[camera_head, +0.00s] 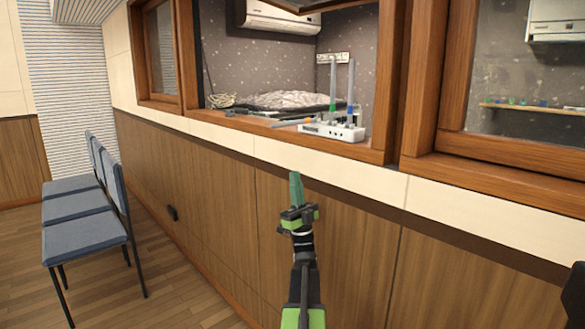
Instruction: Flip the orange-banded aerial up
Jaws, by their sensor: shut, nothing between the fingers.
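A white box with aerials (333,131) sits on the wooden window ledge. The orange-banded aerial (290,123) lies folded down, nearly flat, pointing left from the box; its orange band is near the box end. A green-banded aerial (333,85) and a blue-banded aerial (350,85) stand upright on the same box. My gripper (296,177) is shut and empty, pointing up in front of the wall panel. In the picture it is below the ledge and below the orange-banded aerial, apart from it.
The wooden window frame (395,80) borders the opening on the right. Dark and pale items (285,101) lie behind the box. Blue chairs (85,215) stand along the wall at left. The wooden floor (185,280) between chairs and wall is clear.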

